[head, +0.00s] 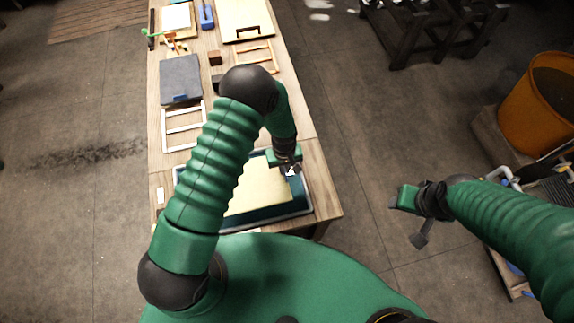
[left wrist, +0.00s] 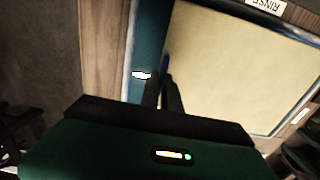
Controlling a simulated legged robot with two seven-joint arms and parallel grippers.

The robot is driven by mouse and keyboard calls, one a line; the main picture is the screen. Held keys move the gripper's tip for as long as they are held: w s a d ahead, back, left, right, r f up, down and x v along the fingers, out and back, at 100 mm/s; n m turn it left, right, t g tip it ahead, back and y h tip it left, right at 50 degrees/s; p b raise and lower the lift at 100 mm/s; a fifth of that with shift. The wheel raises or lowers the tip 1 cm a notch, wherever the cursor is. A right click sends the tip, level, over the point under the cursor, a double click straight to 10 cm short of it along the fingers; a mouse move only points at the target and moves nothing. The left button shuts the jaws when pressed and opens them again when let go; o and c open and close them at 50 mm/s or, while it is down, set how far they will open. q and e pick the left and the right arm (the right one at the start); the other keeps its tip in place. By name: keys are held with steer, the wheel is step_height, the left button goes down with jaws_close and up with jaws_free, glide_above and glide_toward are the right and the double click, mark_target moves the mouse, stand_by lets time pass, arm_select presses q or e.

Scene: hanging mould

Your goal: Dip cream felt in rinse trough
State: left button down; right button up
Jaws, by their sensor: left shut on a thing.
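The cream felt (head: 252,192) is a flat pale sheet over the trough near the front end of the long table, partly hidden by my left arm. The rinse trough (head: 306,199) is dark teal with a grey rim, and its RINSE label shows in the left wrist view. My left gripper (head: 288,168) is shut on the felt's right edge; in the left wrist view its fingers (left wrist: 166,88) meet the edge of the felt (left wrist: 235,62). I cannot tell whether the felt touches the bottom. My right gripper (head: 405,199) hangs off the table, and its jaw opening is unclear.
On the wooden table (head: 315,165) beyond lie wooden frames (head: 183,126), a dark slab (head: 180,79), a small brown block (head: 214,57) and a pale board (head: 245,18). An orange tub (head: 535,115) stands at right. Floor between is clear.

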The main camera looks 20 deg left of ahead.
arm_select(q)
steer(key=f, duration=0.1)
steer(key=f+b, duration=0.1)
steer(key=f, duration=0.1)
steer(key=f+b, duration=0.1)
steer(key=shift+w+a+f, duration=0.15)
steer(key=shift+w+a, duration=0.05)
steer(key=shift+w, duration=0.1)
steer(key=f+b, duration=0.2)
steer(key=d+f+b, duration=0.1)
steer(key=f+b, duration=0.1)
steer(key=shift+s+d+f, duration=0.15)
steer(key=shift+f, duration=0.15)
steer(key=f+b, duration=0.1)
steer(key=f, duration=0.1)
steer(key=a+f+b, duration=0.1)
steer(key=f+b, duration=0.1)
steer(key=shift+f, duration=0.15)
steer(key=shift+d, duration=0.35)
arm_select(e)
steer(key=s+x, duration=0.2)
steer(key=x, duration=0.8)
steer(key=shift+w+d+f, duration=0.15)
steer(key=shift+w+f, duration=0.05)
steer(key=shift+f, duration=0.15)
arm_select(q)
steer(key=shift+a, duration=0.25)
arm_select(e)
steer(key=shift+a, duration=0.35)
